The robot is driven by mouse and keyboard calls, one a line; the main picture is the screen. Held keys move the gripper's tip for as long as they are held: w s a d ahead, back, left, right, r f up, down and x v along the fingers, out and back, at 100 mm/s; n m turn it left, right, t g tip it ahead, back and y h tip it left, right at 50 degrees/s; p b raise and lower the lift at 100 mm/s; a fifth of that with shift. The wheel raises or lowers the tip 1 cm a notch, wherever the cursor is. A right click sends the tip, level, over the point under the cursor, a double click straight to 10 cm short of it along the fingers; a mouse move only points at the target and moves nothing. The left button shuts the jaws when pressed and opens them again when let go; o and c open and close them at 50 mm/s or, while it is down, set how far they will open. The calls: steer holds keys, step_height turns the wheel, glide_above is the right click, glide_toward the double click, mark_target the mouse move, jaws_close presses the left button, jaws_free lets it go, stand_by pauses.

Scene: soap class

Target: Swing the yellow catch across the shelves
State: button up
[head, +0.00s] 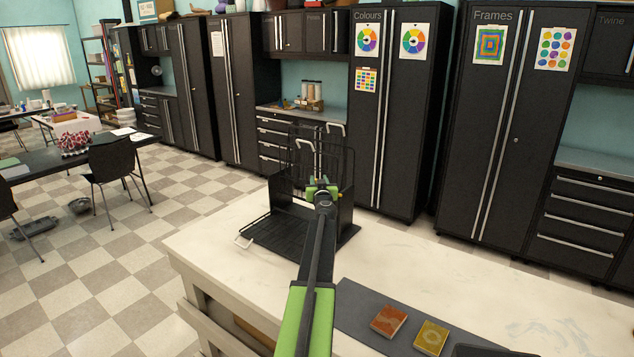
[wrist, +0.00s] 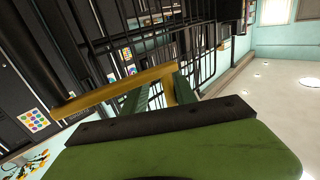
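The yellow catch (wrist: 112,91) shows in the wrist view as a long bar with a short leg, in front of black wire bars. My gripper (wrist: 160,84) has its two green fingers apart, one on each side of the short leg, with a gap visible on the left. The long bar crosses beyond the fingertips; whether they touch it I cannot tell. In the head view my gripper (head: 322,190) is at the front of the black wire shelves (head: 345,210), which stand on the white table. The catch is too small there to make out clearly.
The white table (head: 440,262) holds a dark mat (head: 362,308) with a red-brown soap block (head: 388,320) and a yellow one (head: 431,337). Dark cabinets (head: 400,120) stand behind. The table right of the rack is clear.

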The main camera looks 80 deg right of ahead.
steer(key=shift+w, duration=0.1)
steer(key=v, duration=1.7)
steer(key=shift+a, duration=0.2)
steer(key=shift+r, duration=0.1)
